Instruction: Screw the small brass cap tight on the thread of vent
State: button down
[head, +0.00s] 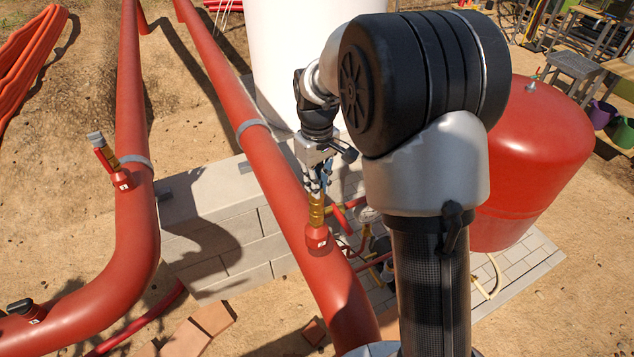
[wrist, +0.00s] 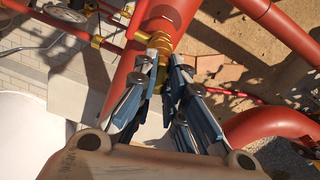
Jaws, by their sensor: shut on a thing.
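The brass vent (head: 316,216) rises from a red collar on the middle red pipe, with a red lever at its side. In the wrist view the vent (wrist: 164,40) shows just beyond my fingertips. My gripper (head: 316,188) is above the vent, in line with it, and its fingertips are at the vent's top. In the wrist view my gripper (wrist: 166,68) is shut on the small brass cap (wrist: 160,76), which is mostly hidden between the fingers. I cannot tell whether the cap is seated on the thread.
A second vent (head: 108,155) with a grey top stands on the left red pipe (head: 135,215). A red tank (head: 535,150) stands at right and a white tank (head: 290,60) behind. A grey block plinth (head: 220,220) lies between the pipes. Sandy ground is open at far left.

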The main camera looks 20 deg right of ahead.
jog(key=m, duration=0.5)
jog(key=shift+s+f, duration=0.3)
jog(key=shift+f, duration=0.1)
jog(key=m, duration=0.4)
jog(key=c, duration=1.6)
grip_release()
jog(key=shift+w+a, duration=0.1)
jog(key=o, duration=0.5)
jog(key=shift+r, duration=0.1)
jog(key=shift+w, duration=0.1)
jog(key=shift+r, duration=0.1)
